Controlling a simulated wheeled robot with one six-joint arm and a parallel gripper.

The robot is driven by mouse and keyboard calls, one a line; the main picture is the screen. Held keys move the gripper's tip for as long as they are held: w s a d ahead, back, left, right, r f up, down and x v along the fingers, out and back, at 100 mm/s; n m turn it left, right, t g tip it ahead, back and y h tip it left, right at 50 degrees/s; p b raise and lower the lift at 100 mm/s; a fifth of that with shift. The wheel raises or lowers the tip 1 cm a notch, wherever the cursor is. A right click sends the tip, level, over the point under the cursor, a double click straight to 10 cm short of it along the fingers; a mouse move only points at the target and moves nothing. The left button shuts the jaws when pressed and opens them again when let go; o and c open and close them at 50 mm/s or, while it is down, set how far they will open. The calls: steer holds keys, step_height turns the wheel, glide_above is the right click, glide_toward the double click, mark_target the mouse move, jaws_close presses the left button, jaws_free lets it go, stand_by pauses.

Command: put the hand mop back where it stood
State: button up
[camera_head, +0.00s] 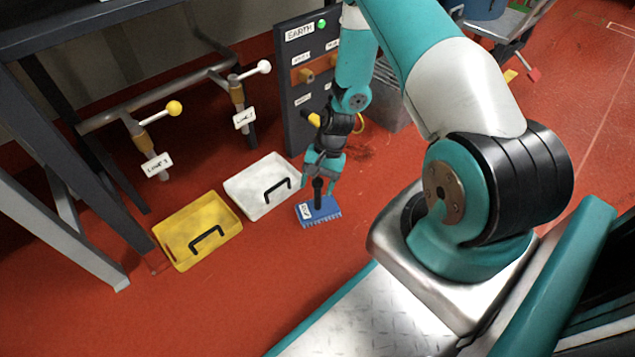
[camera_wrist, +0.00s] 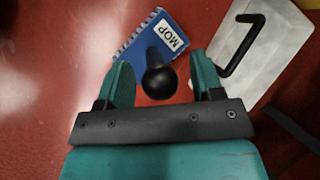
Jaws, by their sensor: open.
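The hand mop has a blue pad (camera_head: 324,213) with a white label and a black upright handle (camera_head: 318,188). It stands on the red floor, to the right of the white tray. In the wrist view the label on the blue pad (camera_wrist: 135,42) reads MOP, and the round black handle end (camera_wrist: 159,80) lies between the two teal fingers. My gripper (camera_head: 322,182) is above the mop with its fingers around the handle. In the wrist view my gripper (camera_wrist: 161,84) is open, with gaps beside the handle.
A white tray (camera_head: 240,184) and a yellow tray (camera_head: 170,237), each with a black handle, lie left of the mop. A dark panel labelled EARTH (camera_head: 297,75) stands behind. Levers with yellow (camera_head: 174,108) and white (camera_head: 264,67) knobs are at upper left. Open red floor lies in front.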

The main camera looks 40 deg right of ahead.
steer(key=p+v, duration=0.8)
steer(key=v, duration=0.4)
steer(key=w+a+r+n, duration=0.1)
steer(key=a+r+n, duration=0.2)
steer(key=a+r, duration=0.35)
steer(key=w+a+r+n, duration=0.2)
steer(key=a+r, duration=0.1)
steer(key=r, duration=0.6)
steer(key=s+a+r+n+h, duration=0.1)
steer(key=s+a+r+n, duration=0.3)
steer(key=a+r, duration=0.4)
steer(key=s+a+r+n, duration=0.4)
steer(key=s+r, duration=0.2)
steer(key=s, duration=0.2)
steer(key=s+a+r+n+t, duration=0.1)
steer(key=s+a+r+n, duration=0.3)
steer(key=s+r, duration=0.2)
steer(key=shift+s, duration=1.15)
steer(key=shift+r, duration=0.15)
step_height(320, 180, up, 50)
steer(key=p, duration=4.9)
steer(key=shift+f, duration=0.2)
steer(key=shift+a, duration=0.1)
